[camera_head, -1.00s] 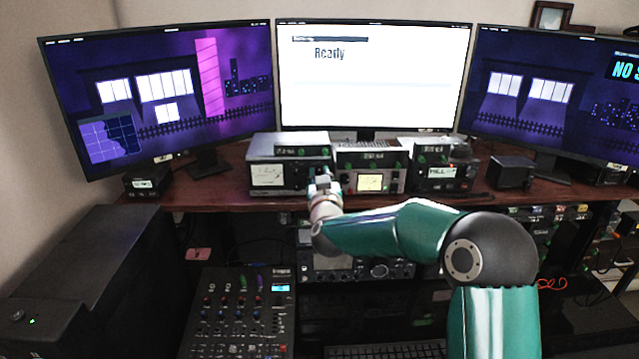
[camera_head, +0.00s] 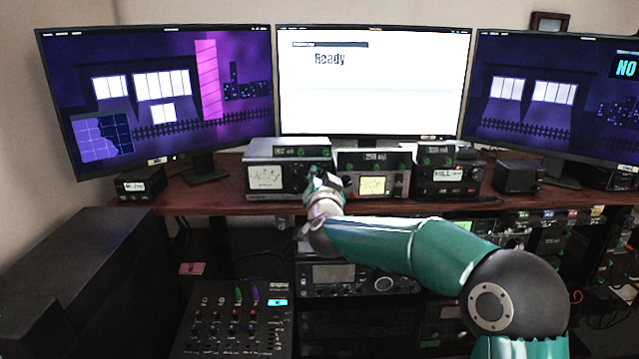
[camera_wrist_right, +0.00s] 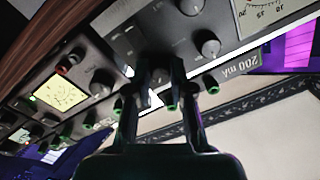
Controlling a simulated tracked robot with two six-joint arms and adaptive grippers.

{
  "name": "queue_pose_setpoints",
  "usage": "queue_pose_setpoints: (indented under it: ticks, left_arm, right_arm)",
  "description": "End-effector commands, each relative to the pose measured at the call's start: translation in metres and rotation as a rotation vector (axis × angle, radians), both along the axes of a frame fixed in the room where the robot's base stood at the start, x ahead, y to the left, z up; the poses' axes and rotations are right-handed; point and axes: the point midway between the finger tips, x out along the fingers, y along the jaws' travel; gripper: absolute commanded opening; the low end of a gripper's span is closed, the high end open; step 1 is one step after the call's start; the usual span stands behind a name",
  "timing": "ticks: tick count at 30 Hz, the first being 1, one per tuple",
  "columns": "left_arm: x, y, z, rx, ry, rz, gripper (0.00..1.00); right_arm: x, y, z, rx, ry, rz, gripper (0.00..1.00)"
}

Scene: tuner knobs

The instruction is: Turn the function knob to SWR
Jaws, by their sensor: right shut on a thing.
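The left tuner (camera_head: 288,153), a grey box with a white meter, stands on the wooden shelf. Its panel also shows upside down in the right wrist view (camera_wrist_right: 128,35), with round dark knobs (camera_wrist_right: 207,43) beside the meter. My right gripper (camera_head: 322,180) is at the right part of this panel. In the right wrist view my right gripper (camera_wrist_right: 160,78) has its fingers closed around a small knob on that panel. The fingers hide most of this knob. I cannot read its position marks or tell from a label that it is the function knob. My left gripper is not in view.
A middle box with a lit yellow meter (camera_head: 373,185) and a right box with a small display (camera_head: 446,174) stand close beside the tuner. Small green knobs (camera_wrist_right: 211,86) sit close to my fingers. Three monitors stand behind. A mixer (camera_head: 235,320) is below left.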

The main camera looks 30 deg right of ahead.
Motion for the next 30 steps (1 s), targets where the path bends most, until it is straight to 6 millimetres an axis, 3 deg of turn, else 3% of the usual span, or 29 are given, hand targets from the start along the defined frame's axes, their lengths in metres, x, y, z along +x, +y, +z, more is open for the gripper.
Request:
queue_pose_setpoints:
  ticks: [11, 12, 16, 30]
  left_arm:
    - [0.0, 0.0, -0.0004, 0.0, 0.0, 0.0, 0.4]
    - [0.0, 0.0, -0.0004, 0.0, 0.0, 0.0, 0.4]
    - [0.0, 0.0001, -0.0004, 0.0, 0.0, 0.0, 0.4]
    - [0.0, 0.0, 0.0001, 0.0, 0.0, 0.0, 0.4]
  right_arm:
    - [-0.0001, -0.0001, -0.001, 0.008, -0.002, -0.001, 0.0]
    - [-0.0002, -0.0002, -0.001, 0.008, -0.002, -0.001, 0.27]
    - [-0.0001, -0.0002, -0.001, 0.007, -0.002, -0.001, 0.47]
    - [-0.0088, 0.0046, 0.0003, 0.006, -0.004, -0.001, 0.47]
